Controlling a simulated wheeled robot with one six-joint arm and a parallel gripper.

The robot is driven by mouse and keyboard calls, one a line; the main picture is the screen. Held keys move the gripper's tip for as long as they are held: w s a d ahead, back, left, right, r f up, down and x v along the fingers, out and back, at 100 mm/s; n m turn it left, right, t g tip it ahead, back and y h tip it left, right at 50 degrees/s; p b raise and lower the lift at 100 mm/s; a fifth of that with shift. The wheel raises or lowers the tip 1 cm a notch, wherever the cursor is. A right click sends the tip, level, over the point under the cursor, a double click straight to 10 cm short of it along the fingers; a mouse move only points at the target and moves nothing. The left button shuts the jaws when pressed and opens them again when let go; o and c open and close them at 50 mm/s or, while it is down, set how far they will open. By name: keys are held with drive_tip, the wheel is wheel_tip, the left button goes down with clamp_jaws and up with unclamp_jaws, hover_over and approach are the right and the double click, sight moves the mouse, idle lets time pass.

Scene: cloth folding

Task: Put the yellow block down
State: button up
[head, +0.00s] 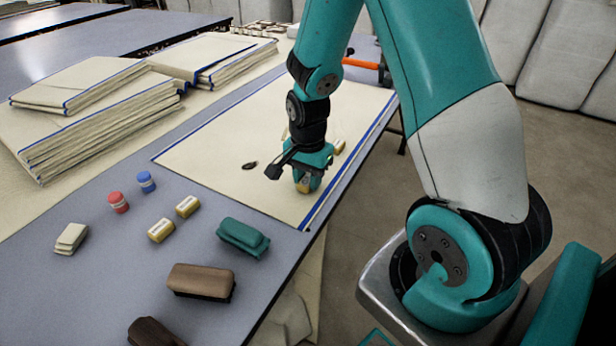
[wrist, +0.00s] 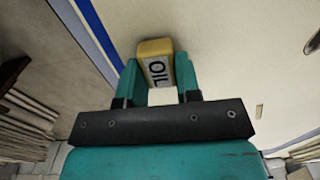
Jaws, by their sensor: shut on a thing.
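My gripper (head: 304,186) is low over the near end of a cream cloth (head: 225,155) with a blue edge stripe. It is shut on a yellow block (wrist: 157,60) with a white label reading OIL. In the wrist view the block sits between the two teal fingers (wrist: 158,82), with the cloth behind it. In the head view only a small part of the held block (head: 304,187) shows at the fingertips. I cannot tell whether it touches the cloth. Another yellow block (head: 338,146) lies behind the gripper, partly hidden.
A small dark object (head: 250,165) lies on the cloth. Two yellow blocks (head: 161,230), red (head: 118,202) and blue (head: 147,182) cylinders, and teal (head: 243,236) and brown (head: 201,281) brushes stand nearer on the table. Folded cloth stacks (head: 95,125) are at left.

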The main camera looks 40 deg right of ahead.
sight(308, 179)
drive_tip(key=shift+f, duration=0.2)
drive_tip(key=o, duration=0.9)
drive_tip(key=shift+r, duration=0.1)
wheel_tip(308, 179, up, 11)
drive_tip(key=p, duration=0.2)
drive_tip(key=s+a+r+n+y, duration=0.1)
drive_tip(key=s+a+r+n, duration=0.3)
drive_tip(key=a+n, duration=0.3)
drive_tip(key=s+a+r+n+y, duration=0.1)
drive_tip(key=s+a+r+n, duration=0.3)
drive_tip(key=s+a+n, duration=0.3)
drive_tip(key=s+a+r+n+y, duration=0.2)
drive_tip(key=s+a+r+n, duration=0.2)
drive_tip(key=a+n, duration=0.3)
drive_tip(key=shift+s+r, duration=0.2)
drive_tip(key=shift+s, duration=0.55)
